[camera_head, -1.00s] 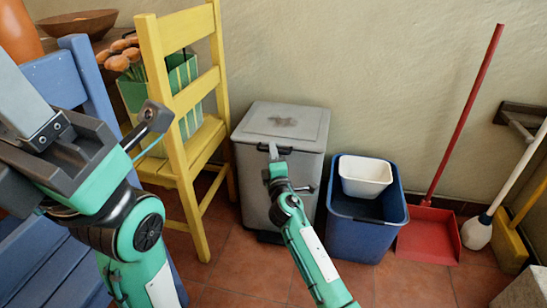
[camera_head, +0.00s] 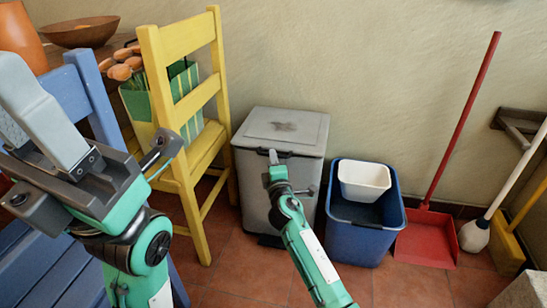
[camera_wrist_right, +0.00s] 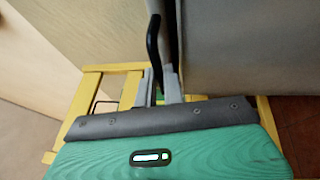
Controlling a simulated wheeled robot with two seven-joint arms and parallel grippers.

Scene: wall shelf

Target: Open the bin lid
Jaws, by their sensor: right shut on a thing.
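The grey bin (camera_head: 254,185) stands against the wall in the head view. My right gripper (camera_head: 274,157) is at the front edge just below the lid, shut on the dark handle. In the right wrist view my right gripper (camera_wrist_right: 160,88) has its two grey fingers close around the black curved handle (camera_wrist_right: 153,45), beside the bin wall (camera_wrist_right: 240,50). My left gripper (camera_head: 105,115) is at the left of the head view, fingers apart and empty, over the blue chair.
A yellow chair (camera_head: 182,45) stands left of the bin. A blue bin (camera_head: 358,242) holding a white tub (camera_head: 364,180) is close on its right. A red dustpan (camera_head: 427,238) and brushes are farther right. A blue chair (camera_head: 92,95) is at the left.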

